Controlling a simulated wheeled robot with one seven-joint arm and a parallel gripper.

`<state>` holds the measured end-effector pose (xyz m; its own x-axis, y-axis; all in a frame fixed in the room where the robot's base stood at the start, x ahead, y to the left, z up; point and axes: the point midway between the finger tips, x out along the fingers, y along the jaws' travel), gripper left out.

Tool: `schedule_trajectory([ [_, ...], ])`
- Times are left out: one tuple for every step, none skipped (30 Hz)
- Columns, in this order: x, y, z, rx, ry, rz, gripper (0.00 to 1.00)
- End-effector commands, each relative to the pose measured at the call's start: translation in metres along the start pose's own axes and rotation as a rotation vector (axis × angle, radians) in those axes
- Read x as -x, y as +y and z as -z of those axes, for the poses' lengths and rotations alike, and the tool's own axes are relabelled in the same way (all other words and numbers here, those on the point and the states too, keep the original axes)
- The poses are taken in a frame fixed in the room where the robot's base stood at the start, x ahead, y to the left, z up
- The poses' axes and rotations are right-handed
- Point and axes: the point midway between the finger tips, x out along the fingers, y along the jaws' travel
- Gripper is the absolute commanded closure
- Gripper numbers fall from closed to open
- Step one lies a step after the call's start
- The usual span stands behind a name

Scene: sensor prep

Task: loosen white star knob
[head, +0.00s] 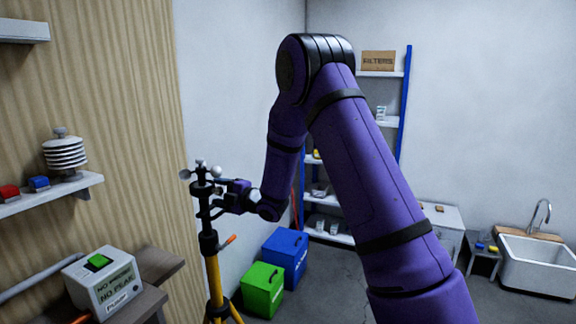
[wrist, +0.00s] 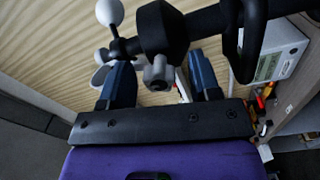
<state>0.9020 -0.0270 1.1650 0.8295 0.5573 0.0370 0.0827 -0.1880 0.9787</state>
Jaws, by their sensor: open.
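A black mast head with white wind cups (head: 201,166) tops a yellow tripod (head: 214,280) in the head view. My gripper (head: 217,203) is beside the mast, just right of it. In the wrist view my gripper (wrist: 160,82) is open, one blue-grey finger on each side of a small grey knob-like part (wrist: 157,74). This part sticks out from the black mast fitting (wrist: 161,32) towards the camera. It looks grey here, and I cannot make out a star shape. Gaps show between it and both fingers. The head view does not show the knob clearly.
An orange-tipped lever (head: 230,240) sticks out from the mast below my gripper. A green bin (head: 263,289) and a blue bin (head: 285,256) stand right of the tripod. A wall shelf (head: 60,192) and a white box (head: 103,283) are at left.

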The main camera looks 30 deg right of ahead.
Motion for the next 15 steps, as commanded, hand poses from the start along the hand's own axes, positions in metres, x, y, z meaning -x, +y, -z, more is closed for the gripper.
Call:
schedule_trajectory([
  [0.0002,0.0001,-0.0001,-0.046,-0.002,0.000,0.43],
  [0.0000,0.0001,0.0002,-0.078,-0.003,-0.001,0.43],
  [-0.0001,0.0001,0.0005,-0.119,-0.004,-0.001,0.43],
  [-0.0001,0.0001,0.0006,-0.150,-0.005,-0.001,0.43],
  [-0.0001,0.0001,0.0005,-0.182,-0.006,-0.001,0.43],
  [0.0000,0.0001,0.0003,-0.222,-0.008,-0.001,0.43],
  [0.0001,0.0002,0.0002,-0.253,-0.009,-0.001,0.43],
  [0.0002,0.0002,0.0001,-0.284,-0.010,-0.001,0.43],
  [0.0002,0.0001,0.0001,-0.326,-0.012,-0.001,0.43],
  [0.0001,0.0001,0.0002,-0.357,-0.013,-0.001,0.43],
  [0.0000,0.0000,0.0004,-0.388,-0.014,-0.001,0.43],
  [0.0000,0.0000,0.0004,-0.429,-0.016,-0.001,0.43],
  [-0.0001,-0.0001,0.0005,-0.459,-0.017,-0.001,0.43],
  [0.0000,-0.0001,0.0004,-0.490,-0.018,-0.001,0.43],
  [0.0000,-0.0001,0.0004,-0.531,-0.020,-0.001,0.43],
])
